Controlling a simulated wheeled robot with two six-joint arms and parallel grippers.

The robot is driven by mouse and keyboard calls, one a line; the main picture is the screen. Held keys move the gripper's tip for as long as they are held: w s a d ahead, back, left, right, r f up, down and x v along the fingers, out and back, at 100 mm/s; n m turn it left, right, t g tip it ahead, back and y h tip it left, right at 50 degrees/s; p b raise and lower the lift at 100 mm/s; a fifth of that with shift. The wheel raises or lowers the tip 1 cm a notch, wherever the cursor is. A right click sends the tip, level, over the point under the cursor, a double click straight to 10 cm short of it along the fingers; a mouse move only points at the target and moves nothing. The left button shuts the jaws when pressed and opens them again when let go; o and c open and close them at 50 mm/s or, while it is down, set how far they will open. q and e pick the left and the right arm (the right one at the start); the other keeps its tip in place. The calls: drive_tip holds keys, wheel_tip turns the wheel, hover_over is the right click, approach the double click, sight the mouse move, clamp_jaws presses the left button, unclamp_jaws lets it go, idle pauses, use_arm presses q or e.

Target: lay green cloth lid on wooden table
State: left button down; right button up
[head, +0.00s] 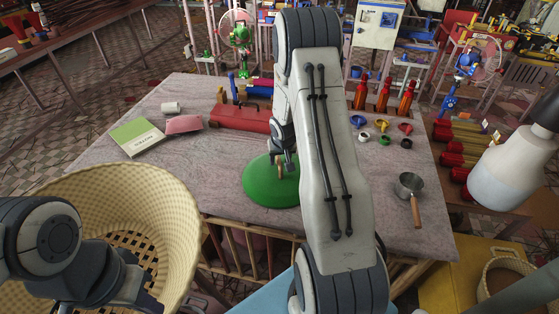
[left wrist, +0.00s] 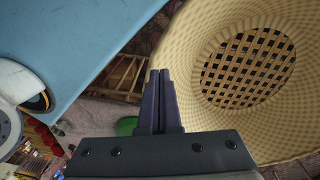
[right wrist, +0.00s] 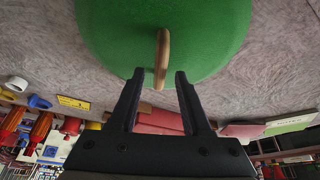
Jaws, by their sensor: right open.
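The green cloth lid (head: 262,188) lies on the wooden table (head: 130,185) near its front edge, its round top facing up. The right arm hides part of it in the head view. In the right wrist view the lid (right wrist: 205,35) has a curved wooden handle (right wrist: 162,58). My right gripper (right wrist: 154,76) is open, its two fingertips apart on either side of the handle's near end; I cannot tell if they touch it. My left gripper (left wrist: 160,73) is shut and empty, beside the large woven basket, away from the lid.
The woven basket (head: 165,188) stands at the table's front left. A red toolbox (head: 240,116), a green book (head: 136,137), red bottles (head: 383,95), small coloured rings (head: 358,121) and a saucepan (head: 409,184) sit on the table.

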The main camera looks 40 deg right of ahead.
drive_tip(key=p+v, duration=0.4)
drive_tip(key=v, duration=0.6)
drive_tip(key=s+a+r+n, duration=0.1)
drive_tip(key=a+r+n, duration=0.15)
drive_tip(key=a, duration=0.45)
drive_tip(key=s+a+r+n+y, duration=0.1)
drive_tip(key=s+a+r, duration=0.15)
drive_tip(key=a, duration=0.45)
drive_tip(key=a+r+n, duration=0.2)
drive_tip(key=a+r, duration=0.2)
drive_tip(key=a, duration=0.2)
drive_tip(key=s+a+r+n+g+y, duration=0.1)
drive_tip(key=s+a+r+n+g, duration=0.1)
drive_tip(key=s+a, duration=0.5)
drive_tip(key=s+a+r+n+g+y, duration=0.1)
drive_tip(key=s+a+r+n, duration=0.3)
drive_tip(key=s, duration=1.1)
drive_tip(key=a+n+g, duration=0.1)
drive_tip(key=a, duration=0.2)
drive_tip(key=shift+s, duration=0.2)
drive_tip(key=shift+r, duration=0.1)
